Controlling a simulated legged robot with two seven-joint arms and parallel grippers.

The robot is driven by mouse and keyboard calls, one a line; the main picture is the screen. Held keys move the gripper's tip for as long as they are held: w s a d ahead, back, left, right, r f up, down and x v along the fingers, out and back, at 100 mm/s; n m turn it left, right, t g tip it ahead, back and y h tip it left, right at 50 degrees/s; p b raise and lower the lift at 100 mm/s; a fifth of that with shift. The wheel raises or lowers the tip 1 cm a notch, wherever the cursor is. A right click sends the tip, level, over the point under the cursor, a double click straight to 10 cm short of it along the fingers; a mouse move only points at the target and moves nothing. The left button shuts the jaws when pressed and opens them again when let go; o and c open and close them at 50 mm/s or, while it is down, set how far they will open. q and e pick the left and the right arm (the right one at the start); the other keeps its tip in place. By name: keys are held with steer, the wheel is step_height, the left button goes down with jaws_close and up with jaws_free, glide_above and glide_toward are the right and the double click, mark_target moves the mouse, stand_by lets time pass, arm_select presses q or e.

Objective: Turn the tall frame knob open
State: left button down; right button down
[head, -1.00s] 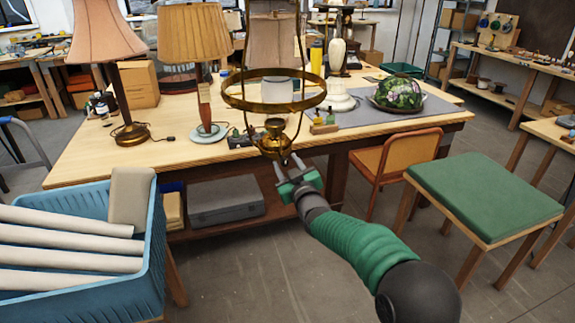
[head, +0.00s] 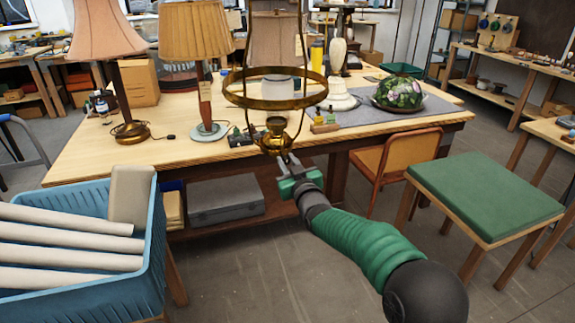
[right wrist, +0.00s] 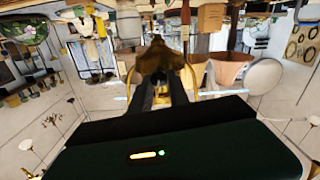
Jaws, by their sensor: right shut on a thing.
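My left gripper is not in view.
A wooden bench (head: 90,165) behind carries shaded lamps (head: 197,40) and a leaded-glass shade (head: 399,93). A blue crate (head: 155,235) of rolls stands at left. A green-topped stool (head: 485,195) and an orange chair (head: 410,152) stand at right.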

steer(key=m, duration=0.1)
steer(key=m+b, duration=0.1)
steer(key=m, duration=0.1)
steer(key=shift+d+f+m+b, duration=0.25)
steer(key=shift+m+b, duration=0.05)
steer(key=m+b, duration=0.2)
steer(key=m, duration=0.2)
steer(key=shift+m, duration=0.3)
steer(key=m+b, duration=0.3)
steer(key=m, duration=0.2)
steer(key=shift+w+d+f, duration=0.1)
steer(key=shift+m+b, duration=0.6)
steer(key=shift+m, duration=0.8)
steer(key=c, duration=1.3)
jaws_free()
steer(key=shift+o, duration=0.2)
